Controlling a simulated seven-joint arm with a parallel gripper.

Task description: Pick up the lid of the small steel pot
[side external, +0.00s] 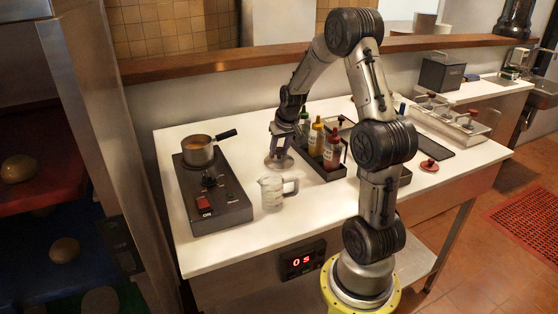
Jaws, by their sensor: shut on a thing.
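The small steel pot (200,157) stands uncovered on the black burner unit at the left, with orange-brown contents showing and its dark handle pointing right. Its lid (279,164), a round steel disc, is right of the burner over the white counter. My gripper (281,150) points down and is shut on the lid from above. The fingertips and the grasped part are small and hard to make out. I cannot tell whether the lid touches the counter or is slightly above it.
A clear measuring jug (271,193) stands just in front of the lid. A black tray (322,172) with several sauce bottles is close on the right. The burner unit (219,210) is at the left. A red-knobbed lid (429,166) lies farther right.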

